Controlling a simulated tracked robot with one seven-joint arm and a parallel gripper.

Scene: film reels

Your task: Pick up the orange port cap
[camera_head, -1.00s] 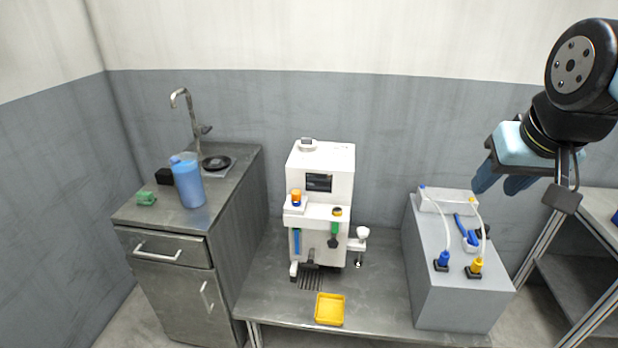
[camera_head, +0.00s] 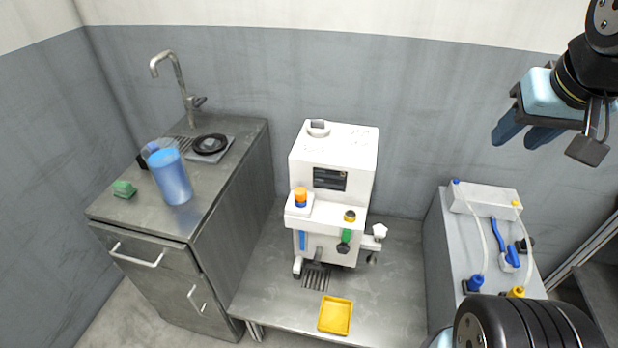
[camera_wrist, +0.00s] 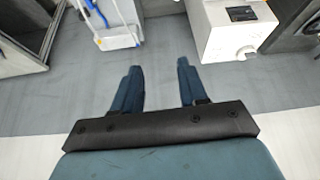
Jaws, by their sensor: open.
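The orange port cap (camera_head: 300,191) shows in the head view as a small orange piece on top of a blue fitting. It sits on the left front ledge of the white machine (camera_head: 335,150). My gripper (camera_head: 524,137) is at the upper right of the head view, high up and well apart from the cap. In the wrist view its two blue fingers (camera_wrist: 158,88) are spread with nothing between them. The white machine also shows in the wrist view (camera_wrist: 232,32), but I cannot make out the cap there.
A yellow tray (camera_head: 335,315) lies on the low metal table before the machine. The grey box (camera_head: 440,245) at right carries blue and yellow connectors and tubes. The sink counter (camera_head: 215,190) at left holds a blue pitcher (camera_head: 172,177) and a green sponge (camera_head: 123,189).

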